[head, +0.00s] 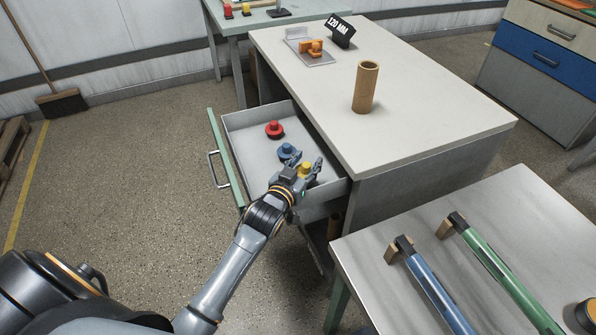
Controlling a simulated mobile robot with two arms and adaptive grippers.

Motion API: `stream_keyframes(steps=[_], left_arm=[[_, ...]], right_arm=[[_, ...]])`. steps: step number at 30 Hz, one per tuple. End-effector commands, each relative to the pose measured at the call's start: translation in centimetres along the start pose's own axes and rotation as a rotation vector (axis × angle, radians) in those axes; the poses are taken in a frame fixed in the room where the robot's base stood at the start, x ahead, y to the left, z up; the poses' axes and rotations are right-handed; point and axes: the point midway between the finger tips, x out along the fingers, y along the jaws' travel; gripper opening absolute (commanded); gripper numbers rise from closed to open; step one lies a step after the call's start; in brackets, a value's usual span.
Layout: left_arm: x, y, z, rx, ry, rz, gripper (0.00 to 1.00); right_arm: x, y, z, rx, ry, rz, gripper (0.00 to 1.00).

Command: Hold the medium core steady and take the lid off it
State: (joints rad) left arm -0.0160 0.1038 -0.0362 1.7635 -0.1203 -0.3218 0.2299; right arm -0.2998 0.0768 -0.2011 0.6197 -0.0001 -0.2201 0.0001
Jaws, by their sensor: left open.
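A brown cardboard core (366,88) stands upright on the white table top. Its top looks open and no lid shows on it. In the open drawer (237,123) lie a red knobbed lid-like piece (274,129), a blue one (287,152) and a yellow one (304,170). My left gripper (307,160) is open, over the front right part of the drawer, with its fingers around or just above the yellow piece. I cannot tell whether they touch it. The gripper partly hides the yellow piece. My right gripper is out of view.
A sign reading 120 MM (340,30) and an orange device on a plate (313,50) stand at the table's back. Blue (435,290) and green (500,268) bar tools lie on the near right table (375,245).

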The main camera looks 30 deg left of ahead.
Motion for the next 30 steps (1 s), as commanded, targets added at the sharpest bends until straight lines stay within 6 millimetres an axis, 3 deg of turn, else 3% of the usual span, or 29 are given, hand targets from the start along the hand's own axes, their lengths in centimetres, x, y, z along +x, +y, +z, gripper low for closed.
stream_keyframes(steps=[1, 12, 18, 30], left_arm=[[-0.1, 0.0, -1.0, 0.001, 0.005, 0.001, 0.44], [-7.9, 0.0, -0.6, 0.0, 0.0, 0.0, 0.44], [-10.9, 0.0, -0.7, 0.0, 0.003, 0.0, 0.44], [-12.1, 0.0, -0.7, 0.0, 0.004, 0.0, 0.44]], right_arm=[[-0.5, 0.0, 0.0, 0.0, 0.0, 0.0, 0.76], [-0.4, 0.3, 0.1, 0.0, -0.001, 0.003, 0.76], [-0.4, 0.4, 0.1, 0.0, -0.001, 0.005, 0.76], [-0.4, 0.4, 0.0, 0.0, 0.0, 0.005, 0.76]])
